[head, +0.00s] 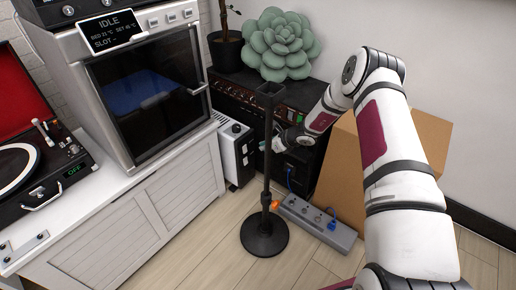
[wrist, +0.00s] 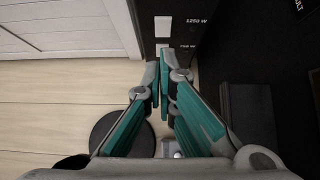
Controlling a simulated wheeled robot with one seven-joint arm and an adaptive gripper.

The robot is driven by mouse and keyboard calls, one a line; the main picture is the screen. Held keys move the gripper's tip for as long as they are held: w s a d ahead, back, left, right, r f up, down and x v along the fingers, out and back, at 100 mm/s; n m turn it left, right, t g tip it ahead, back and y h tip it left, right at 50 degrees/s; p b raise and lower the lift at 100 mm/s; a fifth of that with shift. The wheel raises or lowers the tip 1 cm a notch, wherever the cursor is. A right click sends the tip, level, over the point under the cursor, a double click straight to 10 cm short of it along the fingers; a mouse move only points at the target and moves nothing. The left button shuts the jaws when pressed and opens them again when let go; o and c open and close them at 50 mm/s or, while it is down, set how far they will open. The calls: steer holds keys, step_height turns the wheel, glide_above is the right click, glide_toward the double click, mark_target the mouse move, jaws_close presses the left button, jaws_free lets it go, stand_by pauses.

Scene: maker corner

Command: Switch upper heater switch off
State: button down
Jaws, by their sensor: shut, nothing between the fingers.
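The white heater (head: 233,150) stands on the floor between the white cabinet and the black amplifier. In the wrist view its dark side panel (wrist: 178,12) carries two pale switches. The upper switch (wrist: 163,27) is beside the label "1250 W". The lower switch (wrist: 161,49) is beside a second label, partly hidden and hard to read. I cannot tell which way either switch is tipped.
A black pole stand (head: 264,234) rises in front of the heater. A grey power strip (head: 318,222) with plugs lies on the floor. A cardboard box (head: 345,165) is behind my arm. The amplifier (head: 240,97) holds a succulent (head: 284,45). Floor at front is clear.

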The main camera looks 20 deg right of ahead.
steer(key=shift+p+v, duration=0.4)
steer(key=shift+v, duration=1.35)
steer(key=shift+r, duration=0.1)
